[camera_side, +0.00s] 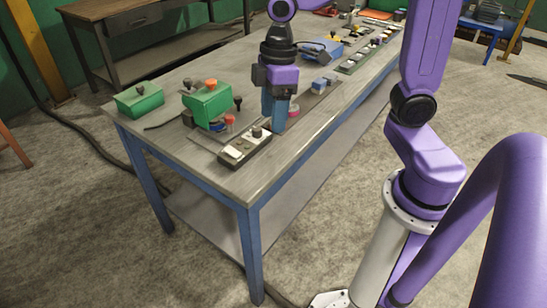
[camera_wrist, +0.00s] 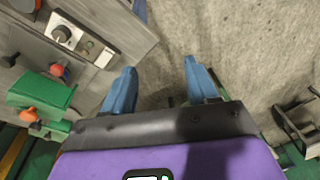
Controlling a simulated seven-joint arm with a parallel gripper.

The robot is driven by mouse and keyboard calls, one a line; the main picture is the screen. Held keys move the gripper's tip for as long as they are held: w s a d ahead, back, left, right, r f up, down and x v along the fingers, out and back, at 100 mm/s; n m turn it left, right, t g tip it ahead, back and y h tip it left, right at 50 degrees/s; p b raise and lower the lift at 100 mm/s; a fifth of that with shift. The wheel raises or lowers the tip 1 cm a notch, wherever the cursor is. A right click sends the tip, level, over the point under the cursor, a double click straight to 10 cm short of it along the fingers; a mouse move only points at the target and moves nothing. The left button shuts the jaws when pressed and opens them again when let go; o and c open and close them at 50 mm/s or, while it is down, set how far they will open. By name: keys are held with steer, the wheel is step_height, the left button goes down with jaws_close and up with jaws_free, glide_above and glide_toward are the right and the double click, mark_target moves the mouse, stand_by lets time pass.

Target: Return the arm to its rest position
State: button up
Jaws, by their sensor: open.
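My gripper (camera_side: 274,114) has blue fingers and points downward in the side view, in front of the workbench (camera_side: 190,155) as seen from there. In the wrist view my gripper (camera_wrist: 161,86) has its two fingers spread well apart. Nothing is between them but a view of the grey floor. The gripper looks empty, and its exact height over the bench edge is hard to tell.
A control panel with a knob (camera_side: 245,147) lies near the bench corner. Green boxes (camera_side: 208,103) with knobs and a button stand left of my gripper. A pink ring (camera_side: 293,110) is partly hidden beside the fingers. Open floor (camera_side: 330,205) lies before the bench.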

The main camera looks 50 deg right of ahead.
steer(key=s+d+f, duration=0.1)
steer(key=s, duration=0.7)
steer(key=s+d+f+n+h, duration=0.1)
steer(key=s, duration=0.6)
steer(key=shift+s+d+f, duration=0.35)
steer(key=shift+s+f, duration=0.05)
